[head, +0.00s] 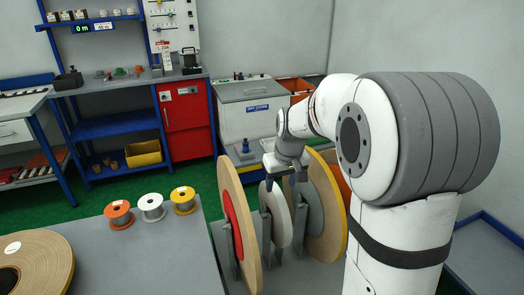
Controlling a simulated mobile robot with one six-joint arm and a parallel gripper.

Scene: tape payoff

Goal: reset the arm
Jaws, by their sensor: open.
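My gripper (283,183) is at the end of my white and grey arm in the head view. It points down, open, over the row of upright reels, with no held thing visible between its fingers. A large tan reel with a red centre (238,222) stands to its left. A smaller pale grey reel (277,212) stands just below it. A large tan reel with a grey centre (330,200) stands to its right. I cannot tell whether the fingers touch any reel. My arm hides part of what lies behind it.
A grey table (165,255) carries orange (118,214), white (151,207) and yellow (183,200) spools and a large tan roll (40,258). Behind are a white chest (248,110), a red cabinet (186,122) and a blue-framed bench (125,80). Green floor lies between.

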